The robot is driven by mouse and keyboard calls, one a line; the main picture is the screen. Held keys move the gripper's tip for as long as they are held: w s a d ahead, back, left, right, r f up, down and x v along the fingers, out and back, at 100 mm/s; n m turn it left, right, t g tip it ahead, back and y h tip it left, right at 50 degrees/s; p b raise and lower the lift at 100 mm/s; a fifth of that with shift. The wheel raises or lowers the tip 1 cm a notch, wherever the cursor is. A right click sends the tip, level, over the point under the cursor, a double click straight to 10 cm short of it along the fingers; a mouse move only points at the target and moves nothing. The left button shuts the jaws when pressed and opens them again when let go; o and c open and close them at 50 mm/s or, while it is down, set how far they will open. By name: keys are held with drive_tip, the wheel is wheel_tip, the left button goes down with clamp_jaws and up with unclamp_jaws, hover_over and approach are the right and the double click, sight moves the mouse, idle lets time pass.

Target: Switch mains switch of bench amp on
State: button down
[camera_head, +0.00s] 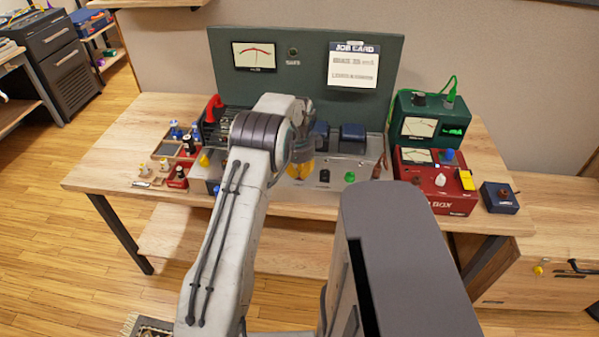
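The bench amp stands on the wooden bench, with a light chassis (336,191) in front of a tall grey-green back panel (300,50). Its front carries a small black control (324,175) and a green knob (349,177); I cannot tell which part is the mains switch. A red handle-like part (213,108) rises at the amp's left. Finger opening and contact are unclear.
A red box (434,188) with knobs and a green metered unit (425,125) stand right of the amp. A small blue box (499,197) sits at the bench's right. A parts tray (160,168) and small loose parts lie left. The bench's far left is clear.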

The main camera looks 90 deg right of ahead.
drive_tip(key=shift+r, duration=0.15)
wheel_tip(320, 180, up, 14)
drive_tip(key=a+p, duration=0.1)
drive_tip(key=shift+w+a+f, duration=0.15)
drive_tip(key=shift+a+f, duration=0.05)
drive_tip(key=shift+a, duration=0.15)
drive_tip(key=c, duration=2)
unclamp_jaws()
